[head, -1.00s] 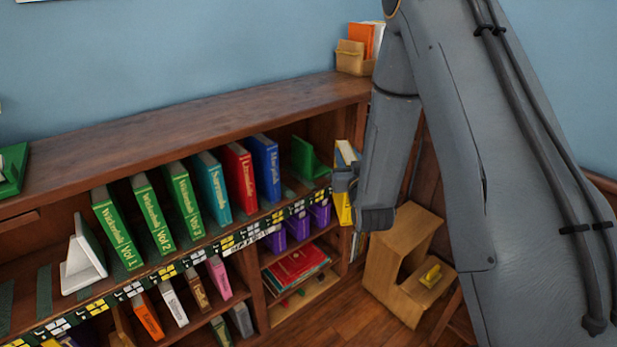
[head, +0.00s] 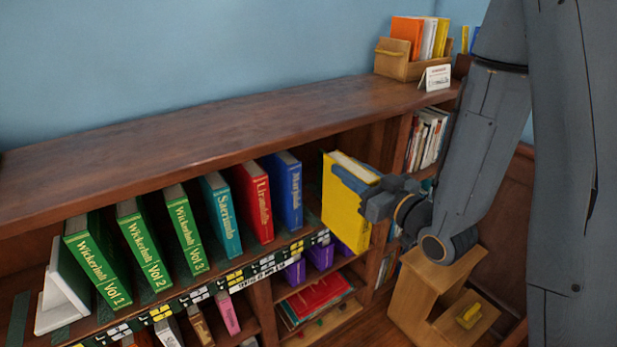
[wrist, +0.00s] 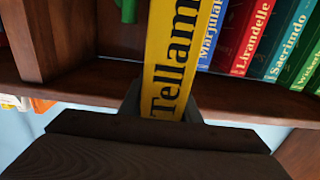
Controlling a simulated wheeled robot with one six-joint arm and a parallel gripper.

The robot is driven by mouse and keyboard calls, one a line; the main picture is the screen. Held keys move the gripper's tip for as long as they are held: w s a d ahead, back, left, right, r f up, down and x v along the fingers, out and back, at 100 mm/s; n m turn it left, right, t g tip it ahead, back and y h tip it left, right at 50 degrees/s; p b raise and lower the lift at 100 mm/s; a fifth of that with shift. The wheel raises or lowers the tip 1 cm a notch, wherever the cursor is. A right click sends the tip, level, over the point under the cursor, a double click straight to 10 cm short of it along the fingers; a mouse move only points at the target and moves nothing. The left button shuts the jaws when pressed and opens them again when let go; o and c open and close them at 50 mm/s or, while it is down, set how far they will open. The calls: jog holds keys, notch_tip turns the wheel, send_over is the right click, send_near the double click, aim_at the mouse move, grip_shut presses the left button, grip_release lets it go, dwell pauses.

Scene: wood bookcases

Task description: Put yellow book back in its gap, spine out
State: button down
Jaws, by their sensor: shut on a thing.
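The yellow book (head: 343,211) is upright in my gripper (head: 362,184), in front of the right end of the upper shelf. Its broad yellow cover faces the head camera. My gripper is shut on it. In the wrist view the yellow book's spine (wrist: 176,60) faces the camera and reads "Tellam", with the rest cut off. The blue Marjulah book (head: 287,190) stands beside the space that the yellow book partly covers. It also shows right of the yellow book in the wrist view (wrist: 211,35). Whether the yellow book's far edge is inside the shelf is hard to tell.
Red (head: 254,203), teal (head: 221,215) and several green volumes (head: 97,260) lean along the shelf. A white bookend (head: 62,290) stands at the left. A wooden step stool (head: 430,290) is on the floor at right. A book box (head: 398,65) sits on top.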

aim_at(338, 161)
jog(key=shift+d+b+x, duration=0.2)
jog(key=shift+b+x, duration=1)
jog(key=shift+b, duration=0.7)
jog(key=b+x, duration=0.2)
jog(key=x, duration=0.1)
jog(key=shift+d+f, duration=0.1)
jog(key=f+p+x, duration=0.1)
jog(key=p+x, duration=0.1)
jog(key=x, duration=1)
jog(key=shift+w+f, duration=0.1)
jog(key=shift+w, duration=0.05)
jog(key=shift+f, duration=0.15)
jog(key=c, duration=1.3)
grip_release()
jog(key=shift+f, duration=0.1)
jog(key=shift+c, duration=0.2)
